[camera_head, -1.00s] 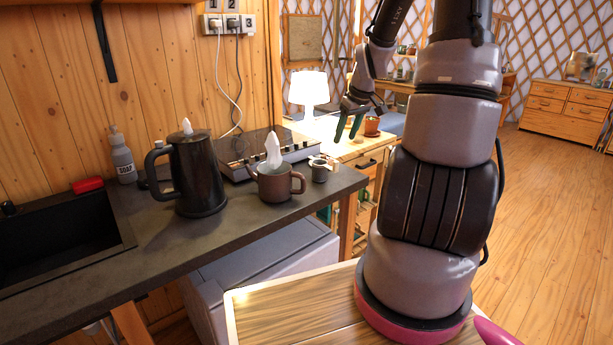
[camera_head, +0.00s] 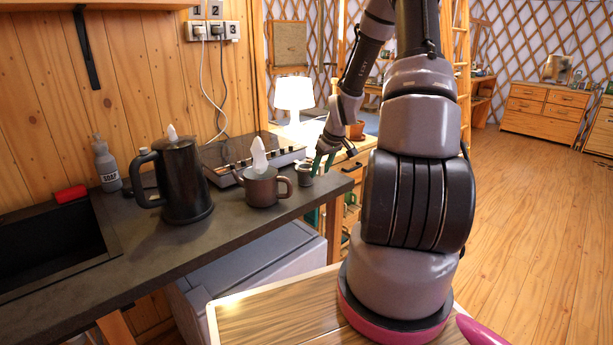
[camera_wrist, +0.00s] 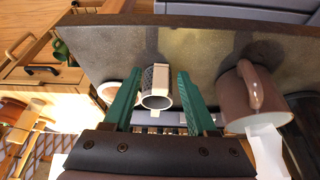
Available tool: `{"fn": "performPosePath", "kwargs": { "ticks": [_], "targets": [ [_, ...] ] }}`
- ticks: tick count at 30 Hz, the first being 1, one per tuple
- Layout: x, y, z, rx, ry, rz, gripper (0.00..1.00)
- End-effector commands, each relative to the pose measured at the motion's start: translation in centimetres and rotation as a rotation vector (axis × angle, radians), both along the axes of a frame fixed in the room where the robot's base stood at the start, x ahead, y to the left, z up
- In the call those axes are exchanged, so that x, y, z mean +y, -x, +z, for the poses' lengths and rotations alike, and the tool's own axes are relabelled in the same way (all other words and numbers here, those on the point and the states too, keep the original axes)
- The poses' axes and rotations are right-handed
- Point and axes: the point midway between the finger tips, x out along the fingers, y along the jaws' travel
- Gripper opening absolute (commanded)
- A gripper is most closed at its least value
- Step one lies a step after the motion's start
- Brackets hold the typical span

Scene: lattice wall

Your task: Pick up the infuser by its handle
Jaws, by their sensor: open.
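The infuser (camera_head: 305,176) is a small grey cup near the right end of the dark counter, just right of the brown mug. In the wrist view the infuser (camera_wrist: 157,88) shows a mesh side and a pale band, and its open rim faces the camera. In the wrist view my gripper (camera_wrist: 159,78) is open, with one finger on each side of the infuser and visible gaps between. I cannot clearly make out the handle.
The brown mug (camera_head: 262,190) with a white tissue-like piece stands close left of the infuser; in the wrist view the mug (camera_wrist: 236,100) is near the right finger. A black kettle (camera_head: 182,180) stands farther left. A cooktop (camera_head: 228,152) lies behind. The counter's front is clear.

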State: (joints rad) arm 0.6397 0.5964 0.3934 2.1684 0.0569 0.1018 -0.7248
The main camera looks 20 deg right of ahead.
Motion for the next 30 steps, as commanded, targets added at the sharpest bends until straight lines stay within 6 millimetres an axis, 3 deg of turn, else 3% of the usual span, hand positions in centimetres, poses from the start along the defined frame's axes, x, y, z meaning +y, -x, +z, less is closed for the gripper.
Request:
{"fn": "performPosePath", "kwargs": {
  "ticks": [9,10,14,15,25,30],
  "targets": [
    [0.1,-0.3,-0.8,0.000,0.001,0.000,0.57],
    [0.1,-0.3,-0.8,0.000,0.001,0.000,0.54],
    [0.1,-0.3,-0.8,0.000,0.001,0.000,0.04],
    [0.1,-0.3,-0.8,0.000,0.001,0.000,0.00],
    [0.0,-0.3,-0.4,-0.001,0.002,-0.001,0.00],
    [0.0,-0.4,2.0,-0.004,0.003,-0.002,0.00]
  ]
}}
